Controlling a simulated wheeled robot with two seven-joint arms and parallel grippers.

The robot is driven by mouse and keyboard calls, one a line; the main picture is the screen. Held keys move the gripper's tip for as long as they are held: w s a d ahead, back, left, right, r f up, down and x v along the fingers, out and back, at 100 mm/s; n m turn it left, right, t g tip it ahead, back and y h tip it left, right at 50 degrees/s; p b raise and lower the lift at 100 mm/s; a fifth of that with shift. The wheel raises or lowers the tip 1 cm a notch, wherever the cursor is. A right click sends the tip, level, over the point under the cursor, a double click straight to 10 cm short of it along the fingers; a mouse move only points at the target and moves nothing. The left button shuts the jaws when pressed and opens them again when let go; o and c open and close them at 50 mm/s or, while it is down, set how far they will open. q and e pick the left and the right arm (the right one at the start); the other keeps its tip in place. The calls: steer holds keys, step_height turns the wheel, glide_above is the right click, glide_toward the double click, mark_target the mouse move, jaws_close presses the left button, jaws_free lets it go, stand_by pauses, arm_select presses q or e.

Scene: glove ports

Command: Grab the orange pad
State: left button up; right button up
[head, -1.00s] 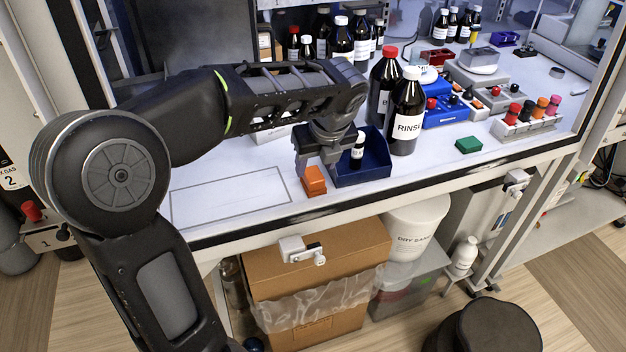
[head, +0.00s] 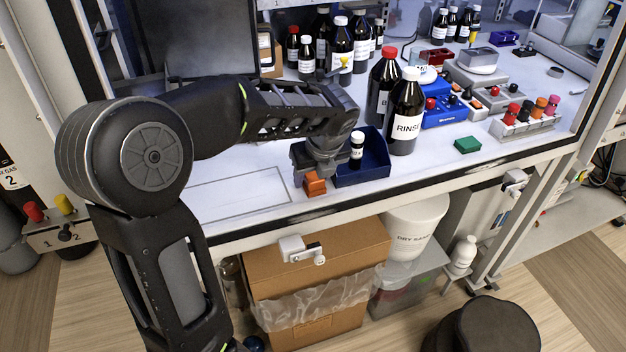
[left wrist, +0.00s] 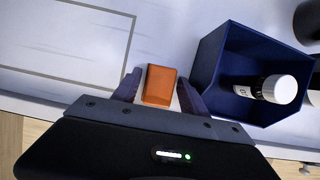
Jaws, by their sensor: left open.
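The orange pad (head: 315,184) is a small block on the white worktop near its front edge, left of the blue bin. It also shows in the left wrist view (left wrist: 160,85). My left gripper (head: 314,178) is down over the pad and partly hides it in the head view. In the left wrist view the gripper's two fingers (left wrist: 158,91) stand open on either side of the pad. Whether either finger touches the pad I cannot tell. My right gripper is in neither view.
The blue bin (head: 375,176) stands close at the right of the pad, with a small white-capped bottle (head: 357,149) inside. A RINSE bottle (head: 404,116) and a green pad (head: 467,145) are farther right. A bare outlined area (head: 240,190) lies to the left.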

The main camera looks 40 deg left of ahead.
mark_target(313, 174)
arm_select(q)
steer(key=shift+c, duration=0.5)
jaws_close()
steer(key=shift+r, duration=0.1)
step_height(313, 174, up, 10)
steer(key=shift+f, duration=0.1)
stand_by(0.4)
stand_by(0.5)
